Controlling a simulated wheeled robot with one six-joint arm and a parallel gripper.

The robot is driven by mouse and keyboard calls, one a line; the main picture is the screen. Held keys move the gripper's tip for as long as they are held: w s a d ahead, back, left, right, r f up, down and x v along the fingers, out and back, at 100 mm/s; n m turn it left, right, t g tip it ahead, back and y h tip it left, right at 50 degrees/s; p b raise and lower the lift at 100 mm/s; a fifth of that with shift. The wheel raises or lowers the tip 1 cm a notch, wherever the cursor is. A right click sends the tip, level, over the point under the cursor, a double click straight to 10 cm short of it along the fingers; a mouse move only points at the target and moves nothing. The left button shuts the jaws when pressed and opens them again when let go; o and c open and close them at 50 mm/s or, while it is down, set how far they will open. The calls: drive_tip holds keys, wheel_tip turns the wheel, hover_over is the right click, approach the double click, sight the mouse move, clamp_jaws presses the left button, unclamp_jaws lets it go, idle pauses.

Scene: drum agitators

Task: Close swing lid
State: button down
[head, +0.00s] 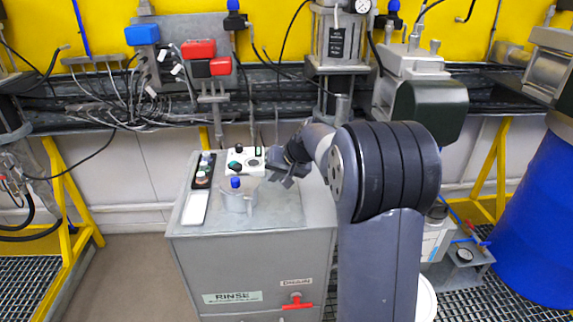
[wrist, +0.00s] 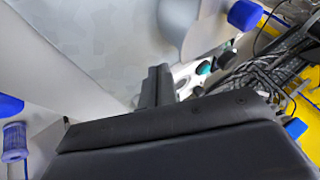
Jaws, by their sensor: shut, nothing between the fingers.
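A grey cabinet (head: 245,250) with a RINSE label stands in front of me. On its flat metal top is a small rounded metal piece (head: 238,203) with a blue knob (head: 236,183), which looks like the swing lid. I cannot tell how far open it is. In the wrist view a curved metal edge (wrist: 205,28) and a blue knob (wrist: 245,14) show at the top. My gripper (head: 281,181) is over the right part of the cabinet top, to the right of the lid and apart from it. It is shut and empty; its dark fingers also show in the wrist view (wrist: 157,86).
A white control box with buttons (head: 244,162) and a dark button strip (head: 203,170) sit at the back and left of the cabinet top. A red-handled drain valve (head: 296,302) is on its front. A blue drum (head: 535,240) stands at right.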

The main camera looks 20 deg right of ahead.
sight(255, 179)
drive_tip(key=shift+w+a+r+p, duration=0.1)
drive_tip(key=shift+w+a+p, duration=0.05)
drive_tip(key=shift+a, duration=0.5)
drive_tip(key=shift+w+a+p, duration=0.15)
drive_tip(key=shift+a, duration=0.5)
drive_tip(key=shift+w+a+n+b, duration=0.3)
drive_tip(key=shift+a+b, duration=0.25)
drive_tip(key=shift+b, duration=0.15)
drive_tip(key=shift+a, duration=0.15)
